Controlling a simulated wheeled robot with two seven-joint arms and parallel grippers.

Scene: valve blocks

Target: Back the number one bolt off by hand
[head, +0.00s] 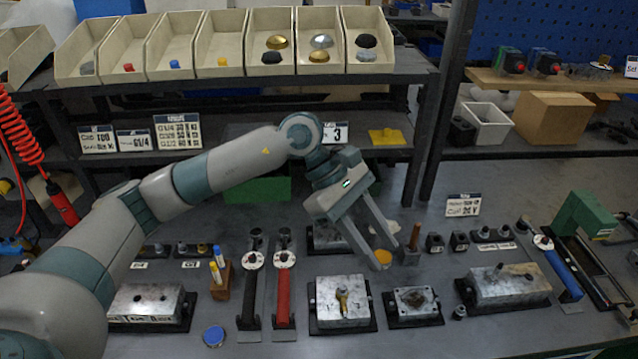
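My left gripper (395,261) comes in from the left over the middle of the bench. Its two fingers point down and are spread apart, with nothing seen held between them. A longer block (510,286) with short studs stands further right. I cannot read which bolt is number one. My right gripper is not in view.
A round orange part (384,257) and a brown-handled piece (415,237) are close by the fingertips. Black (251,290) and red (283,290) handled tools lie left of the middle block. Another block (146,302) and a blue disc (213,336) are further left. Bins (220,50) line the shelf.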

